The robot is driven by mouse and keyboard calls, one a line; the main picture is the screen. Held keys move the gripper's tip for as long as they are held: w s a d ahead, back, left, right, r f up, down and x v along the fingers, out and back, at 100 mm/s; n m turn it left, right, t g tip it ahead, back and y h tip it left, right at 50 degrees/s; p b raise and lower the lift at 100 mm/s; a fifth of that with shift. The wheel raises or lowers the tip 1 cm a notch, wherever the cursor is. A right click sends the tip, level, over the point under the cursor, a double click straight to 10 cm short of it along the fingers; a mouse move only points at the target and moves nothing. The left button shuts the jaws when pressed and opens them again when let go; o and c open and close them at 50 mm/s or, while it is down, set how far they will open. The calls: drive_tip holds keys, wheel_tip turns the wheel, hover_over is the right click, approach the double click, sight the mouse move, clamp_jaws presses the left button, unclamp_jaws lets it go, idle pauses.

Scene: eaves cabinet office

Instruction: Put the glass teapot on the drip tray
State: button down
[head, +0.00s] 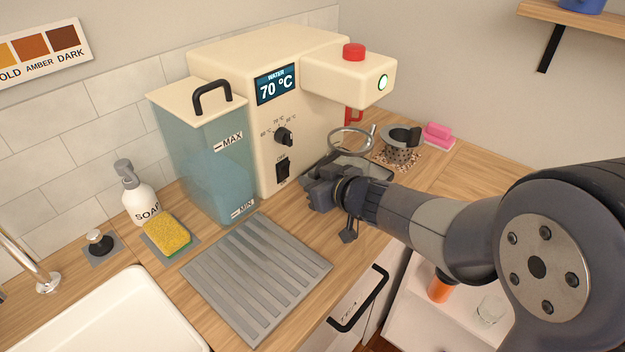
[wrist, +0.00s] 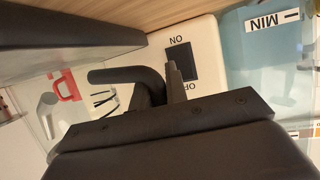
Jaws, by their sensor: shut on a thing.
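The glass teapot (head: 350,141) is clear, with a pale round rim and a small spout on its right. It stands under the overhanging head of the cream water dispenser, and its lower body is hard to make out. A grey drip tray (head: 372,171) shows beneath and beside it; I cannot tell whether the teapot touches it. My gripper (head: 322,188) is in front of the dispenser, left of the tray. It is shut on the teapot's handle, which shows as a dark curved bar (wrist: 128,76) in the wrist view.
The dispenser (head: 228,62) with its blue tank (head: 205,150) stands behind and left of my gripper. A mesh strainer (head: 402,154) and a pink sponge (head: 438,134) lie to the right. A grey ridged mat (head: 255,275), yellow sponge (head: 167,236) and soap bottle (head: 137,196) are left.

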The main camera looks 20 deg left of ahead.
drive_tip(key=c, duration=1.4)
unclamp_jaws()
drive_tip(key=shift+r, duration=0.15)
drive_tip(key=p+v, duration=0.3)
drive_tip(key=v, duration=0.9)
drive_tip(key=shift+p, duration=0.3)
